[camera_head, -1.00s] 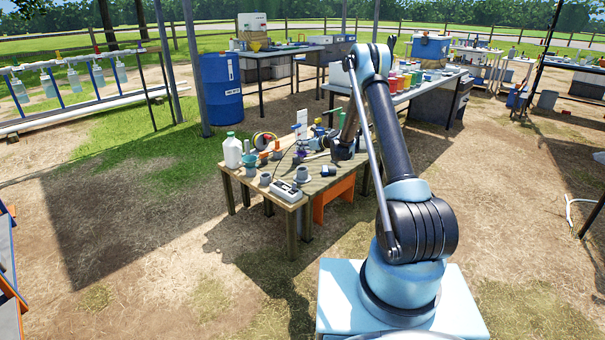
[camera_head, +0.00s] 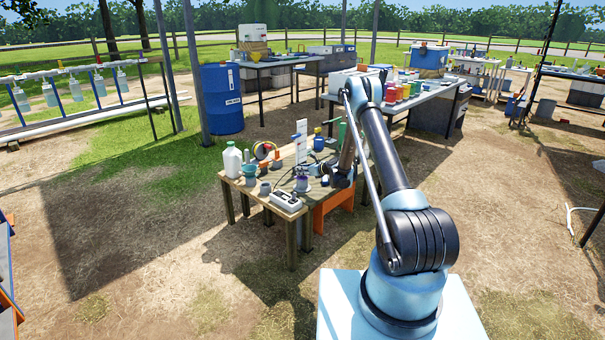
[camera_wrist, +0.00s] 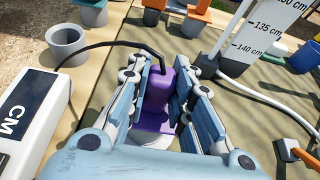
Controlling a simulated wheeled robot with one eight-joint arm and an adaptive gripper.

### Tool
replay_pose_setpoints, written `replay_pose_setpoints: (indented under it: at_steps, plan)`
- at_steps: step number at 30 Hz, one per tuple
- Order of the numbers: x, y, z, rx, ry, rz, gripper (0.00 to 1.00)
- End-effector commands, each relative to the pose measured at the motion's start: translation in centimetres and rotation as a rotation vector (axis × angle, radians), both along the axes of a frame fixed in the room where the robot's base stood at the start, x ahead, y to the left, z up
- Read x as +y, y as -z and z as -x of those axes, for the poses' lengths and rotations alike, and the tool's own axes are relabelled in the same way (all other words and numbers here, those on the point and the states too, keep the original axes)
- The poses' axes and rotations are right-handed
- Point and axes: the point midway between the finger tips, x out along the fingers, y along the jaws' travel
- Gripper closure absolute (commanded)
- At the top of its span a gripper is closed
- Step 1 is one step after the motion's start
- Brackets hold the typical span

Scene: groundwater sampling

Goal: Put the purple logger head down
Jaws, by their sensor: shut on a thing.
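The purple logger head (camera_wrist: 157,100) is held between the finger pads of my gripper (camera_wrist: 170,78) in the wrist view. A black cable runs from its top to the left. A pale rounded thing shows just below the purple part; whether the head touches it I cannot tell.
A white meter box marked CM (camera_wrist: 22,122) lies left of my gripper. A grey cup (camera_wrist: 66,46) stands beyond it. A white cm scale board (camera_wrist: 258,28) and more cups stand at the far side. An orange-tipped tool (camera_wrist: 300,152) lies at the right.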

Motion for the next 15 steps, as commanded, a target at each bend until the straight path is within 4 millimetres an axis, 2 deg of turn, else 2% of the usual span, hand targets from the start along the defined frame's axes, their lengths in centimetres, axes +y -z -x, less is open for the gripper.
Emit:
replay_pose_setpoints:
  at_steps: [5,6,8,15]
  plan:
    - [0.02,0.11,0.00,0.000,0.000,0.000,1.00]
    - [0.03,0.07,0.00,0.000,0.000,0.000,0.70]
    - [0.03,0.07,0.00,0.000,0.000,0.000,0.59]
    - [0.05,0.06,0.00,0.000,0.000,0.000,0.59]
